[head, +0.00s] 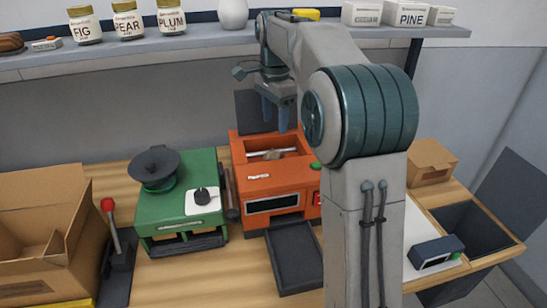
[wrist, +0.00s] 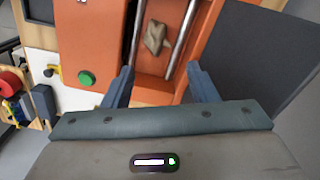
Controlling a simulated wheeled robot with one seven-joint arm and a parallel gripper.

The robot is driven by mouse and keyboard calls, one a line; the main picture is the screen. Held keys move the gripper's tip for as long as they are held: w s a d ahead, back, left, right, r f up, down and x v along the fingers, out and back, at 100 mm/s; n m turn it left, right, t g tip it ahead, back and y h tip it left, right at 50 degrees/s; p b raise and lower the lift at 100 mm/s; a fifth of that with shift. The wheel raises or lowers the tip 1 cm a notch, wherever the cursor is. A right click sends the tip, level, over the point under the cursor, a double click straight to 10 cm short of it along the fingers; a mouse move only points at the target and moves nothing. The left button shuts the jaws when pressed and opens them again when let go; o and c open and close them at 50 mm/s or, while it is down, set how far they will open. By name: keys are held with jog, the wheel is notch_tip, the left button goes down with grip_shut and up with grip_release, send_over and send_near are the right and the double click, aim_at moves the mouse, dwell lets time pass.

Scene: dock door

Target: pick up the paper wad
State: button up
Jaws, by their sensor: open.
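The paper wad (wrist: 155,37) is a small crumpled beige lump. It lies inside the open top of the orange machine (wrist: 92,42), between two metal rods, in the wrist view. In the head view the wad (head: 275,155) is small and partly hidden among the rods in the orange machine (head: 275,185). My gripper (head: 279,116) points down above the machine's opening, apart from the wad. In the wrist view my gripper (wrist: 160,82) is open and empty, with the wad lying ahead of the gap between its fingers.
A green machine (head: 180,210) with a dark round top stands left of the orange one. A dark tray (head: 295,258) lies in front. A shelf (head: 200,48) with jars and boxes runs behind my arm. A cardboard box (head: 45,235) stands at left.

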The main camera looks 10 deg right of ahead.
aim_at(276, 150)
notch_tip(276, 150, down, 10)
jog(key=shift+s+f, duration=0.1)
jog(key=shift+s, duration=0.05)
jog(key=c, duration=0.7)
